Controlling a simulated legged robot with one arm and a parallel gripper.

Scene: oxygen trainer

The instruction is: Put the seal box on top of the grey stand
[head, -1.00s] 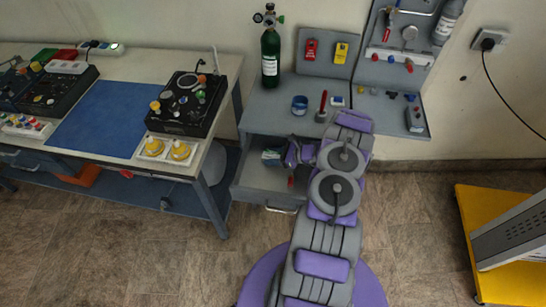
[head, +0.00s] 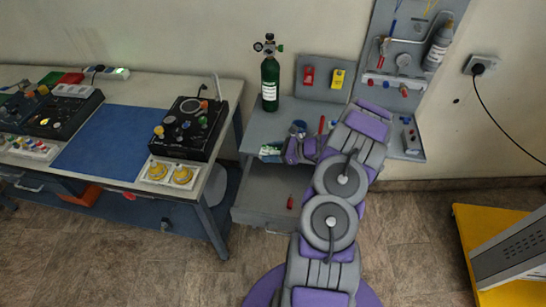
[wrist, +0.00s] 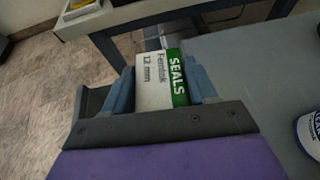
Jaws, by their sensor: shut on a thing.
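The seal box, white and green with "SEALS" on it, shows in the wrist view (wrist: 152,82) between my gripper's two fingers (wrist: 164,88). My gripper (head: 284,150) is shut on the box. In the head view the seal box (head: 270,150) is held near the front left edge of the grey stand (head: 262,120), above its open drawer. In the wrist view the grey stand's top (wrist: 250,75) lies to the right of the box. I cannot tell the exact height of the box over the stand. My arm hides part of the stand's top.
A green oxygen cylinder (head: 270,82) stands at the stand's back left. A blue tin (head: 299,128) and a red tool (head: 321,125) are on the top near my gripper. The open drawer (head: 262,195) holds a red item (head: 290,202). A workbench (head: 205,170) is at left.

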